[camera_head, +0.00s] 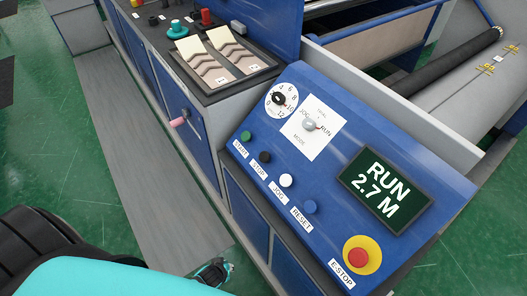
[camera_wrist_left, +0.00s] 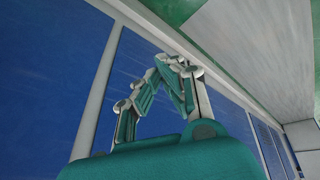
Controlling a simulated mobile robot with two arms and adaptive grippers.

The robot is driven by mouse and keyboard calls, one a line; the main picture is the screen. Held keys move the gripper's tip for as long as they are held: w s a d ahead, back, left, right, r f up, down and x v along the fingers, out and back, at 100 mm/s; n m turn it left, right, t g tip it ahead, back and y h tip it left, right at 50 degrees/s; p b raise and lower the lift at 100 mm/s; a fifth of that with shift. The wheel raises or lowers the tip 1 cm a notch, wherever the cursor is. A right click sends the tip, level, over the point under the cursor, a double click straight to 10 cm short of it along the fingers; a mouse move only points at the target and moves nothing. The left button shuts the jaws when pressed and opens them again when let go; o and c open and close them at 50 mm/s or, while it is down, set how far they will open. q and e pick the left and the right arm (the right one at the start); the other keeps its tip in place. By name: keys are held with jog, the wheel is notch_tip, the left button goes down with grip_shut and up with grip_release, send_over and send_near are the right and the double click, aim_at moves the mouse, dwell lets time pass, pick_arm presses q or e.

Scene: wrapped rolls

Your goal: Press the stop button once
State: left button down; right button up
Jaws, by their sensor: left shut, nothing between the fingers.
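The black STOP button (camera_head: 265,157) sits on the sloped blue control panel, between the green START button (camera_head: 246,136) and the white JOG button (camera_head: 286,180). A label reading STOP lies beside it. The display (camera_head: 386,190) reads RUN 2.7 M. My left gripper (camera_head: 213,271) shows small at the bottom of the head view, beside the cabinet and well below the panel, apart from the button. In the left wrist view its fingers (camera_wrist_left: 174,66) meet, shut and empty, in front of blue cabinet panels. My right gripper is not in view.
A blue RESET button (camera_head: 310,206) and a red E-STOP (camera_head: 358,257) on a yellow disc share the panel. A dial (camera_head: 281,98) and mode switch (camera_head: 310,124) are above. A pink-ended handle (camera_head: 177,122) juts from the cabinet. The grey walkway (camera_head: 135,140) is clear.

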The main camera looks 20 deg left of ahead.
aim_at(264, 157)
pick_arm(q)
jog(key=w+a+r+n+t+y+p, duration=0.1)
jog(key=w+r+n, duration=0.4)
jog(key=r, duration=0.8)
jog(key=w+a+r+n+t+y+p, duration=0.1)
jog(key=w+r+n+t+p, duration=0.2)
jog(key=w+r, duration=0.6)
jog(key=w+a+r+n+t+y+p, duration=0.1)
jog(key=w+r+n+t, duration=0.2)
jog(key=r, duration=1.4)
jog(key=w+n, duration=0.4)
jog(key=shift+w+a+r+n+t+p, duration=0.3)
jog(key=shift+r+t+p, duration=0.05)
jog(key=shift+t+p, duration=0.05)
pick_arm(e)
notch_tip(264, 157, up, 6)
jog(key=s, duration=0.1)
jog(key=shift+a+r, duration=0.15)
pick_arm(q)
jog(key=shift+f, duration=0.1)
jog(key=w+d+f+b, duration=0.1)
jog(key=f+b, duration=0.1)
jog(key=w+d+f+b, duration=0.1)
jog(key=w+f+b, duration=0.1)
jog(key=w+d+f+b, duration=0.1)
jog(key=w+f+b, duration=0.1)
jog(key=shift+f, duration=0.35)
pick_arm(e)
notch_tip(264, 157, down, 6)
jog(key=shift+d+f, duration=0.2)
